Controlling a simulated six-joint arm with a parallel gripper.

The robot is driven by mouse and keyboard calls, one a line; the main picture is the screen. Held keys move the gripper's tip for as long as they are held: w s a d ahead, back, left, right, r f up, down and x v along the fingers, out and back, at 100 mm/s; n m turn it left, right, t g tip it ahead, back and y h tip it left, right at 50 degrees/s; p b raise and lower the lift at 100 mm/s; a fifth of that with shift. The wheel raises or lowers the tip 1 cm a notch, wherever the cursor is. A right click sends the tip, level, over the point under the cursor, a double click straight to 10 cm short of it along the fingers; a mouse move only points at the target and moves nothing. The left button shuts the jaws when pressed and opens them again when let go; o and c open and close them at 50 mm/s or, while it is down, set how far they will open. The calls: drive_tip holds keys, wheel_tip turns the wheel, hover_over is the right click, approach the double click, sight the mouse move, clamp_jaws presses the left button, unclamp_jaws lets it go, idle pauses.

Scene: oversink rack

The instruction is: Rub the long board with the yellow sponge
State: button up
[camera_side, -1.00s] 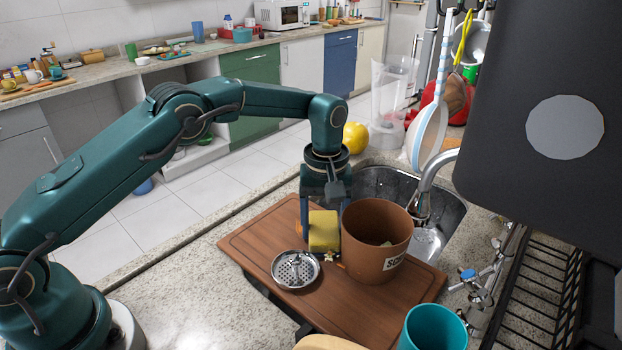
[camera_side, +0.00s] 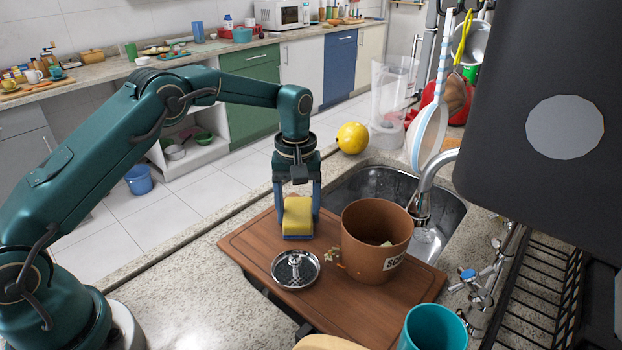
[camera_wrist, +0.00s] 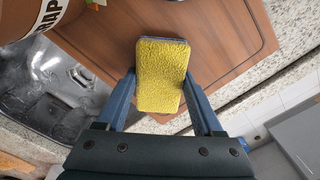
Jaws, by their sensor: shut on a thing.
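The yellow sponge (camera_side: 297,216) has a dark blue-grey layer on its lower side. My gripper (camera_side: 298,228) points down and is shut on the sponge, with one finger on each side. In the wrist view the sponge (camera_wrist: 161,75) sits between the fingers of my gripper (camera_wrist: 160,98). The long board (camera_side: 262,240) is brown wood and lies across the sink's front part. The sponge is low over the board's far left part; I cannot tell for sure whether it touches the wood. The board also shows in the wrist view (camera_wrist: 222,40).
A brown scrap pot (camera_side: 372,245) stands on the board, right of the sponge. A metal sink strainer (camera_side: 296,270) lies on the board nearer the camera. A teal cup (camera_side: 433,328) stands at the front. The faucet (camera_side: 432,180) and sink basin (camera_side: 345,190) are behind the board.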

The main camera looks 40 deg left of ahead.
drive_tip(key=shift+a+f, duration=0.1)
drive_tip(key=shift+a, duration=0.75)
drive_tip(key=shift+d+r, duration=0.1)
drive_tip(key=shift+r, duration=3)
drive_tip(key=shift+r, duration=1.45)
drive_tip(key=shift+w, duration=0.15)
